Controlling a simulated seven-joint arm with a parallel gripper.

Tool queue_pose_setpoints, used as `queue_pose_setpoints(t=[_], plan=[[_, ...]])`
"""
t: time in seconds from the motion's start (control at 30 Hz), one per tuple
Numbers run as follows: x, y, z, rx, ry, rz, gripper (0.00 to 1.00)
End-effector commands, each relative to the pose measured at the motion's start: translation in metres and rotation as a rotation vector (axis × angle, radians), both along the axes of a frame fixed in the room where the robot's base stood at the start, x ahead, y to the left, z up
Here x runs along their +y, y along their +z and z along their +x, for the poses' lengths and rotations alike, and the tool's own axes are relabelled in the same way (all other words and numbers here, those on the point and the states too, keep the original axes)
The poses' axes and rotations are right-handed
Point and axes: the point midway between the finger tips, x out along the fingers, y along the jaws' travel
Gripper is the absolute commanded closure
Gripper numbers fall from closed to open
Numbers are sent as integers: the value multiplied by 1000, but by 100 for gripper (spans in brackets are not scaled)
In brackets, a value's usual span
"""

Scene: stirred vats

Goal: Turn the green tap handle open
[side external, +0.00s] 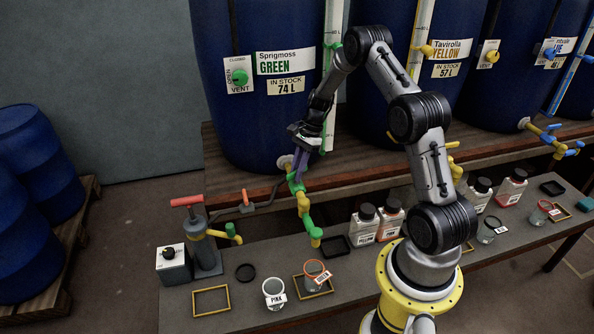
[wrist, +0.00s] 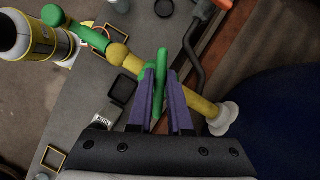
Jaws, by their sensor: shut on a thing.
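The green tap handle (wrist: 162,58) is a green bar that stands up between the purple fingers of my gripper (wrist: 161,74) in the wrist view. My gripper (side external: 298,166) is shut on it, at the front of the green vat (side external: 266,110). In the side view the fingers hide much of the handle. The tap's pipe (wrist: 197,104) is yellow and leaves the vat through a pale flange (wrist: 226,118). Its yellow-and-green body (side external: 303,207) runs down to a green spout (side external: 316,237). I cannot tell how far the handle is turned.
A beaker with an orange rim (side external: 316,270) stands in a yellow frame near the spout. A beaker labelled PINK (side external: 273,292) stands left of it. A red-handled pump (side external: 190,235) is further left. Labelled bottles (side external: 364,222) stand right of the tap.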

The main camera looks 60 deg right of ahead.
Motion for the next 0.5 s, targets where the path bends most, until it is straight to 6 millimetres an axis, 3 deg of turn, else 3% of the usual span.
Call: queue_pose_setpoints(t=[0.5], plan=[[-1, 0, 0, 0, 493, -2, 100]])
